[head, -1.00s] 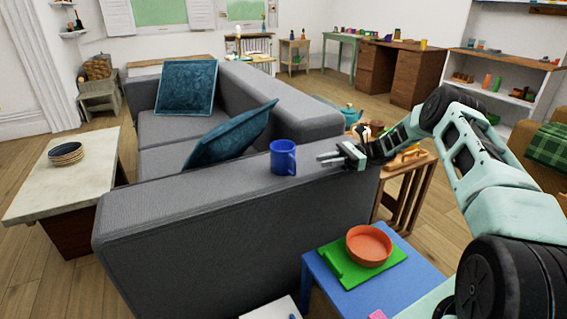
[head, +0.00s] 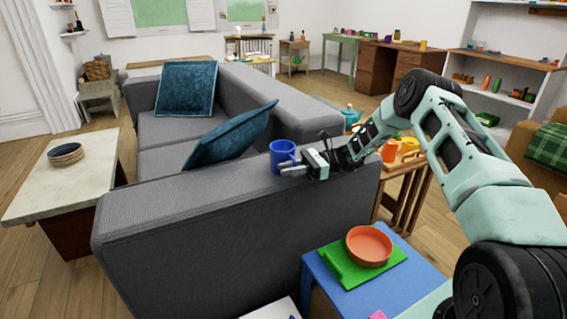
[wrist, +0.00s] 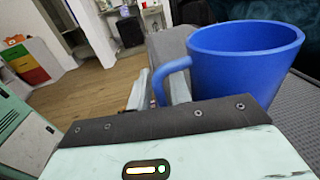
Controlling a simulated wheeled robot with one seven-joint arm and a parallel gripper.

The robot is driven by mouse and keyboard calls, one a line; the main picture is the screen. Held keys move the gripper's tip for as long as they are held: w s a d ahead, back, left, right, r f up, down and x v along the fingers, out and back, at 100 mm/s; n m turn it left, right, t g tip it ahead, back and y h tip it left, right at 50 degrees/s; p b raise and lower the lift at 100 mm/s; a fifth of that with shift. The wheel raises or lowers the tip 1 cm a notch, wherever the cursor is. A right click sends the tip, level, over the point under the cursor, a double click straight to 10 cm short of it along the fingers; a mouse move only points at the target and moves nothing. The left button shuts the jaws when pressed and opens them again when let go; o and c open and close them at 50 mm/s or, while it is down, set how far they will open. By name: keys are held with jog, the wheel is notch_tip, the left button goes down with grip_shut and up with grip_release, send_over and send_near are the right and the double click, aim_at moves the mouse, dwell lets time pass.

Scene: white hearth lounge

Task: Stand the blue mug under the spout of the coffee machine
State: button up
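The blue mug (head: 281,157) stands upright on the near back edge of the grey sofa (head: 200,203). In the wrist view the mug (wrist: 243,62) fills the upper right, with its handle turned toward my gripper. My gripper (head: 292,168) is at the mug's right side, at the handle. In the wrist view my gripper (wrist: 158,90) has its fingers apart, one on each side of the handle bar, with the right one seemingly inside the loop. Whether they touch the handle is unclear. I cannot make out a coffee machine or its spout in either view.
A blue table (head: 318,287) with a green board (head: 338,273) and an orange bowl (head: 369,246) stands in front. A wooden side table (head: 405,187) with several items is right of the sofa. A blue cushion (head: 230,137) leans behind the mug. Open floor lies beyond.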

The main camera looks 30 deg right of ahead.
grip_shut()
jog(key=shift+r, duration=0.1)
